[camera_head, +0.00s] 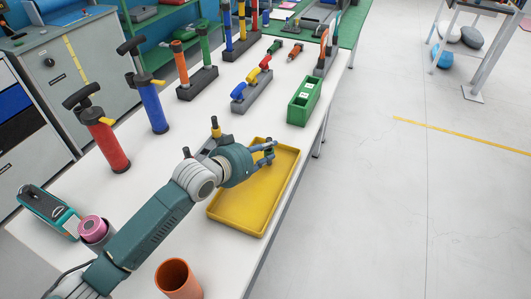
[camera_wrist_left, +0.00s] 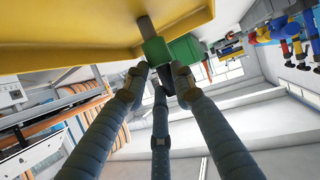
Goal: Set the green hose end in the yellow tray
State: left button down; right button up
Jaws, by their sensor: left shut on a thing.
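The yellow tray (camera_head: 234,219) lies on the white table, and its yellow surface fills the top of the left wrist view (camera_wrist_left: 60,32). My left gripper (camera_head: 269,151) is over the far part of the tray in the head view. In the left wrist view its fingers (camera_wrist_left: 160,72) are shut on the green hose end (camera_wrist_left: 155,48), a green piece with a grey stem. The stem reaches toward the tray; I cannot tell whether it touches it. In the head view the gripper mostly hides the hose end. My right gripper is not in view.
A green box (camera_head: 304,102) stands just beyond the tray. An orange cup (camera_head: 178,279) stands at the near edge. Red (camera_head: 108,146) and blue (camera_head: 153,106) pumps stand at the left. A grey rack with coloured pieces (camera_head: 251,92) is farther back.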

pick_arm(q)
jog(key=shift+s, duration=0.15)
jog(key=c, duration=1.4)
grip_release()
jog(key=shift+f, duration=0.1)
jog(key=shift+c, duration=0.2)
jog(key=shift+r, duration=0.25)
jog(key=v, duration=1.2)
jog(key=shift+b, duration=0.35)
